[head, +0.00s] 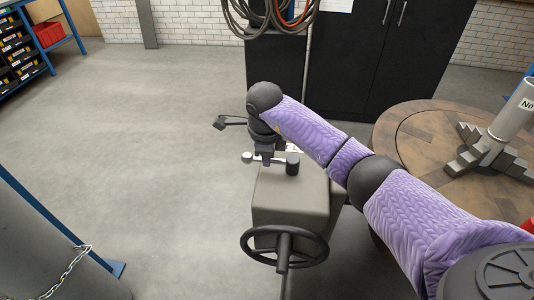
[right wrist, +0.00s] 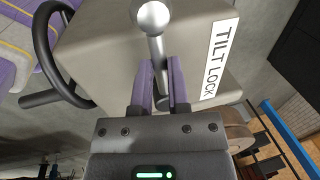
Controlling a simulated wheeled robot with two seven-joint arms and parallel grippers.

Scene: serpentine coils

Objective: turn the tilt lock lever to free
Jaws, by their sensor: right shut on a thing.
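The tilt lock lever (right wrist: 157,52) is a metal rod with a pale ball knob (right wrist: 153,16); in the head view the knob (head: 247,157) is at the left and a dark cylinder (head: 292,163) is at the right. The lever sits on top of a grey box housing (head: 290,205). A white label reading TILT LOCK (right wrist: 215,60) is beside it. My right gripper (right wrist: 161,72) is shut on the lever's rod, one purple finger on each side; from the head it shows (head: 267,158) above the box. The lever's lower end is partly hidden by the fingers. My left gripper is out of view.
A dark handwheel (head: 284,247) is on the front of the box. A round wooden table (head: 400,125) with a grey stepped stand (head: 490,155) is at the right. A chained grey drum (head: 40,250) is at lower left. The floor at left is clear.

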